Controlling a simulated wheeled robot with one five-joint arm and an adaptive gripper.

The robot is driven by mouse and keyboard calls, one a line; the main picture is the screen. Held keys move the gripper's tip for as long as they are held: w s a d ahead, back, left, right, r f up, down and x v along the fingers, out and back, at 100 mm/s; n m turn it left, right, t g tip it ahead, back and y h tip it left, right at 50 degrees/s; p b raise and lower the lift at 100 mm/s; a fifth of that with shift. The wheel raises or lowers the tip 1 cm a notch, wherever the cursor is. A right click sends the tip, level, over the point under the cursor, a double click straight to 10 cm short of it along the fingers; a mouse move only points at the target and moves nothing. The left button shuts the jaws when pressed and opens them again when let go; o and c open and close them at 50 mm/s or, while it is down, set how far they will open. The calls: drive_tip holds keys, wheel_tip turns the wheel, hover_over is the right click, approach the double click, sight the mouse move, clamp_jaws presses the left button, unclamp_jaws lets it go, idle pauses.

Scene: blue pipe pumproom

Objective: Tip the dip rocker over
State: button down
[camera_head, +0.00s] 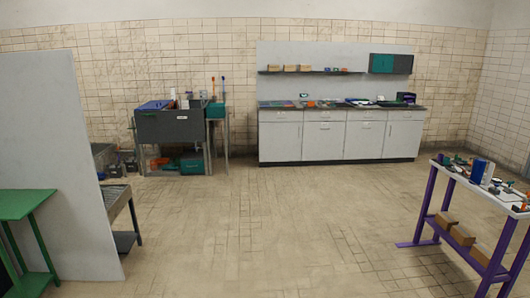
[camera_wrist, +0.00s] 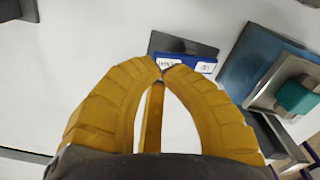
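In the wrist view, a small blue rocker (camera_wrist: 188,59) with two white labels sits on a dark grey base plate (camera_wrist: 185,47) on a white tabletop. The label print is too small to read surely, so I cannot confirm it is the dip rocker. My gripper (camera_wrist: 162,72) has yellow ribbed fingers whose tips come together, with nothing seen between them. The tips overlap the rocker's near edge in the picture; I cannot tell whether they touch it. They hide part of its near side. My gripper does not show in the head view.
In the wrist view, a blue panel with a grey block and teal knob (camera_wrist: 296,94) stands at right. A dark object (camera_wrist: 18,10) lies top left. In the head view, a purple-legged white table (camera_head: 455,172) with several small items stands at right. The middle floor is clear.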

drive_tip(key=shift+f, duration=0.3)
drive_tip(key=shift+a+f+b, duration=0.1)
drive_tip(key=shift+f+b, duration=1.45)
drive_tip(key=shift+f, duration=0.5)
drive_tip(key=shift+r, duration=0.15)
drive_tip(key=shift+r+p, duration=2.65)
drive_tip(key=shift+r, duration=1.65)
